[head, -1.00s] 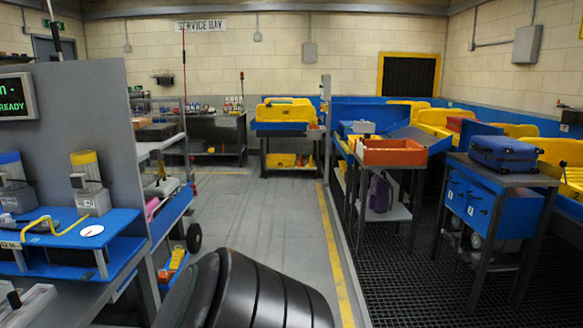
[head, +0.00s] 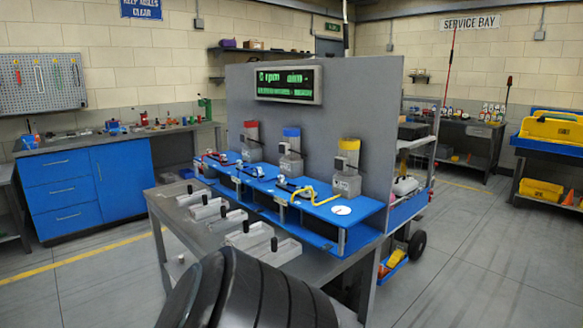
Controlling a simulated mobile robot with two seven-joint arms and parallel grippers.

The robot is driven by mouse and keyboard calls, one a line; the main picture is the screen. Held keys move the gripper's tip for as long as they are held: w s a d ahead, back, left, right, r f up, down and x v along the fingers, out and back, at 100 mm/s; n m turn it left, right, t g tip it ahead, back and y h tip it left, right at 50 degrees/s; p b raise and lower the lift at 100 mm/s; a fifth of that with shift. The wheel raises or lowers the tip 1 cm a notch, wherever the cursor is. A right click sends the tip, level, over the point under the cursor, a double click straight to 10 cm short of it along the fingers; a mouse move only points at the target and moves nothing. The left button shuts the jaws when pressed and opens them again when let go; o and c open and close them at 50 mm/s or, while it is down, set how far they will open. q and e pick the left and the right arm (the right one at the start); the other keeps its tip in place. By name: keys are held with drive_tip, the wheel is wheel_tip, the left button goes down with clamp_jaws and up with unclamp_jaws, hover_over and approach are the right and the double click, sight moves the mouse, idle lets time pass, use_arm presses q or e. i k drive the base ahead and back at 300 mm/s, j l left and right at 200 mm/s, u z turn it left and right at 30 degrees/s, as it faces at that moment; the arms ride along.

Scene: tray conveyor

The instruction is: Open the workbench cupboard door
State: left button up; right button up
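The workbench (head: 110,139) stands against the left wall in the head view, with tools and small items on its grey top. Its blue cupboard door (head: 124,180) is on the right part of the front and looks shut. A small upright handle shows near the door's left edge. Blue drawers (head: 62,198) with bar handles sit to the left of the door. Neither of my grippers shows; only a dark rounded part of my own body is at the bottom.
A grey test bench (head: 205,222) with a blue shelf, several motor-like units and a display panel (head: 287,84) fills the middle, partly between me and the workbench. Open floor with a yellow line (head: 85,263) lies in front of the cupboard. A pegboard (head: 40,83) hangs above.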

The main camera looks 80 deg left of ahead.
sight(121, 170)
drive_tip(key=u, duration=3.7)
drive_tip(key=i+u, duration=0.4)
drive_tip(key=i, duration=5.75)
